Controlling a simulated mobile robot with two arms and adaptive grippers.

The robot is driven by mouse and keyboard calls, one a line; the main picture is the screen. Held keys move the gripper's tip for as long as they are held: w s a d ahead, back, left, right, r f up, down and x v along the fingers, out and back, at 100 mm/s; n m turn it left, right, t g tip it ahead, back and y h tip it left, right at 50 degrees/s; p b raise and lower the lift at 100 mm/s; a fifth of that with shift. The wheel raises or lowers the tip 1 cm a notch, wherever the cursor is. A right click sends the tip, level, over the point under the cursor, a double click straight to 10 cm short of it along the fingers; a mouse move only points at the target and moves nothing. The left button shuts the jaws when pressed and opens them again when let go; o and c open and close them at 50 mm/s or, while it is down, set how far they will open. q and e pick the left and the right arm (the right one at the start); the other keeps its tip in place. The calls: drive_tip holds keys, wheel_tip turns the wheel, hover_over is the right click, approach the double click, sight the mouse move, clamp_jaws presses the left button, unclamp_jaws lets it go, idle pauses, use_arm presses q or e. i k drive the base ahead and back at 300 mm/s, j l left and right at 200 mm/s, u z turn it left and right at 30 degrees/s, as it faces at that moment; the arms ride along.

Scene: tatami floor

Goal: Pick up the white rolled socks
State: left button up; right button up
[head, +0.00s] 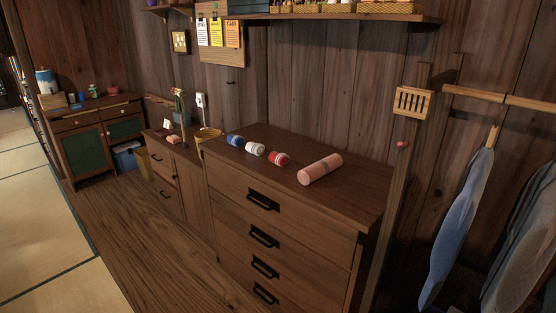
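The white rolled socks (254,149) lie on top of a dark wooden chest of drawers (340,198). They are between a blue roll (235,140) on the left and a red roll (278,158) on the right. A larger pink roll (320,169) lies further right on the same top. The white roll seems close to its neighbours; I cannot tell whether they touch. Neither of my grippers is in view.
A wall shelf (350,16) with baskets hangs above the chest. Clothes (456,230) hang on the right. The wooden floor (150,240) in front is clear.

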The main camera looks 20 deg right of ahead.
sight(257, 148)
drive_tip(key=i+z, duration=0.15)
drive_tip(key=i, duration=0.25)
drive_tip(key=i+j+z, duration=0.2)
drive_tip(key=i, duration=0.2)
drive_tip(key=i+j+z, duration=0.15)
drive_tip(key=i, duration=0.2)
